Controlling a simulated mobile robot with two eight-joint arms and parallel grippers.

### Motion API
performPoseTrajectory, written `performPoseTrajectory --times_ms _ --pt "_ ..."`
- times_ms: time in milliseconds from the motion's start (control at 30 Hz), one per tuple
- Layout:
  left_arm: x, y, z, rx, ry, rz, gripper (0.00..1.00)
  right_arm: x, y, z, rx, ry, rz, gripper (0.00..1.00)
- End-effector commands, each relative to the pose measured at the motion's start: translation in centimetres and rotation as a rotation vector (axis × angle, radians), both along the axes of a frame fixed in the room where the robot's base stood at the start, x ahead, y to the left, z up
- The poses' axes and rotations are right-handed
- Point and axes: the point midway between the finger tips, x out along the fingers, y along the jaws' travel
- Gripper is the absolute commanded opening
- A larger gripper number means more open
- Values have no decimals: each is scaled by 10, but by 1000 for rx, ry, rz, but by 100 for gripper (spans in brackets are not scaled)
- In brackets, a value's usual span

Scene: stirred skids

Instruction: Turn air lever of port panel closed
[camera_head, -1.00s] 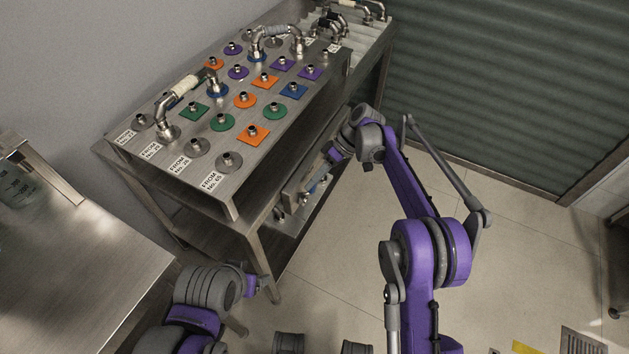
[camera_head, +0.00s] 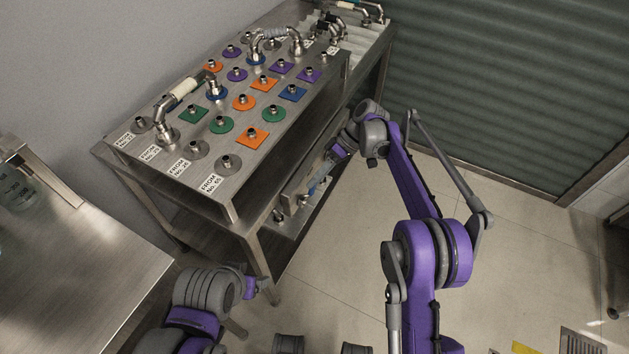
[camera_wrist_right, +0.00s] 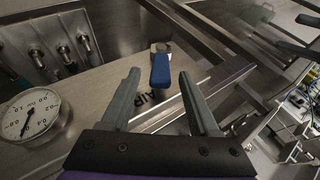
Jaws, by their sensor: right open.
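The air lever (camera_wrist_right: 160,71) has a blue handle on a metal pivot, mounted on the steel port panel (camera_wrist_right: 95,95) beside a partly covered "AIR" label. In the right wrist view the handle points from its pivot toward my right gripper (camera_wrist_right: 160,76). That gripper is open, with one finger on each side of the handle's free end and visible gaps between. In the head view my right gripper (camera_head: 325,168) is at the side of the steel stand, and the lever is too small to make out. My left gripper (camera_head: 266,288) is low in front of the stand; its jaws are unclear.
A round pressure gauge (camera_wrist_right: 32,113) and several metal fittings (camera_wrist_right: 62,50) are left of the lever. A steel rail runs close on the right. The stand's top (camera_head: 190,140) carries coloured ports and pipes.

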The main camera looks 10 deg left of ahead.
Motion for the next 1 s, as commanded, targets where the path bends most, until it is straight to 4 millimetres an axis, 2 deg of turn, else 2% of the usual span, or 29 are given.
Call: performPoseTrajectory --times_ms 200,400,567,833,1000 --pt "0 0 9 0 -3 0 76 18 -26 37 -1 0 -2 62" --pt "0 0 14 0 -5 0 76 29 -42 59 0 -1 -1 62" --pt "0 0 15 0 -5 0 76 32 -47 66 -1 -1 0 62" --pt "0 0 15 0 -5 0 76 33 -47 66 0 0 0 62" --pt "0 0 14 0 -5 0 76 33 -44 65 -7 -34 -7 31"
